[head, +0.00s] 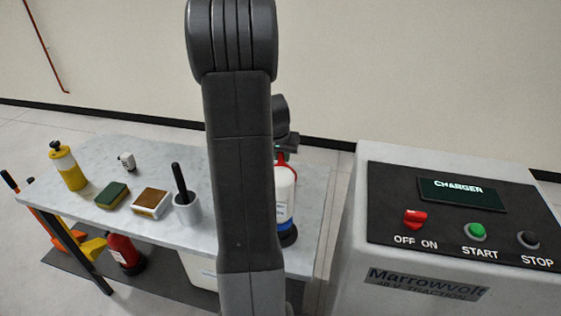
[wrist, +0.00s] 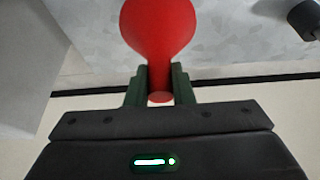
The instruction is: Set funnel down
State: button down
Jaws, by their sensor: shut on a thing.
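A red funnel (wrist: 158,28) shows in the wrist view, its wide part at the top of the picture and its narrow neck between my fingers. My gripper (wrist: 160,72) is shut on that neck with its dark green fingers. Grey-white marble surface shows behind the funnel. In the head view my arm hides most of the gripper. A small red shape (head: 282,159) shows just below my wrist there, and I cannot tell whether it is the funnel or a bottle top.
A white bottle with a blue band (head: 285,196) stands beside my arm. The charger cabinet (head: 390,270) is at right.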

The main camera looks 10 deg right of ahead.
jog(key=shift+f, duration=1.15)
jog(key=shift+f+b, duration=0.25)
jog(key=shift+b, duration=0.05)
jog(key=c, duration=1.3)
grip_release()
jog(key=shift+r, duration=0.1)
jog(key=shift+o, duration=0.2)
jog(key=shift+r+p, duration=0.3)
jog(key=shift+r, duration=0.25)
jog(key=v, duration=1.1)
jog(key=shift+s+p, duration=0.2)
jog(key=shift+p, duration=0.15)
jog(key=shift+r, duration=0.2)
